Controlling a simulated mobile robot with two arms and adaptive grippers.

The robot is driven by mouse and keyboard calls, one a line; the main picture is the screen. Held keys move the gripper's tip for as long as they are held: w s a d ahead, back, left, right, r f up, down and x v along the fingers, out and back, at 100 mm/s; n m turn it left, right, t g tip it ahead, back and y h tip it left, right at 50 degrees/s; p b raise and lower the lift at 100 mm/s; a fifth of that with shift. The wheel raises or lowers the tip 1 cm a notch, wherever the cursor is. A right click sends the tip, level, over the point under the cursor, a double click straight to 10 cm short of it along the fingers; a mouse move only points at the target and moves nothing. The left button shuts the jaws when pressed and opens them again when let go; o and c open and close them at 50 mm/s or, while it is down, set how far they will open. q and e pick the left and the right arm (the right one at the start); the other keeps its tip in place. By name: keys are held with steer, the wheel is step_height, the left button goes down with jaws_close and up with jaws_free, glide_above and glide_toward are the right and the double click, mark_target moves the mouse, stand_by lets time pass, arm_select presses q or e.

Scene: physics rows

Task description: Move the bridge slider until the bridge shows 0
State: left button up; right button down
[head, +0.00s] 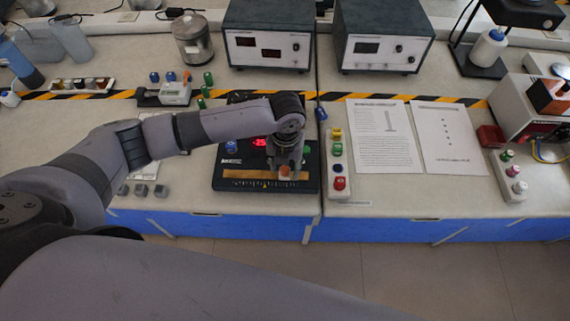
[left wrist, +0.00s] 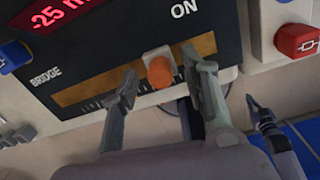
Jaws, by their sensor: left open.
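The black bridge box (head: 228,181) stands at the front edge of the bench, marked BRIDGE in the left wrist view (left wrist: 45,77). Its red display (head: 260,141) reads -25 with a cut-off unit in the left wrist view (left wrist: 52,14). The slider knob (left wrist: 159,71), orange with a pale back, sits in a tan track (left wrist: 88,91) above a scale. My left gripper (head: 286,168) is over the box's front right. In the left wrist view its open fingers (left wrist: 160,68) stand on either side of the knob, with gaps visible.
A strip of coloured terminals (head: 338,165) stands close to the right of the box. Printed sheets (head: 382,138) lie further right. Grey blocks (head: 141,190) lie to the left. Two instruments (head: 268,47) (head: 382,52) stand behind. The bench's front edge is just below the box.

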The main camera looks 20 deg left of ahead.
arm_select(q)
steer(key=shift+c, duration=0.5)
jaws_close()
stand_by(0.5)
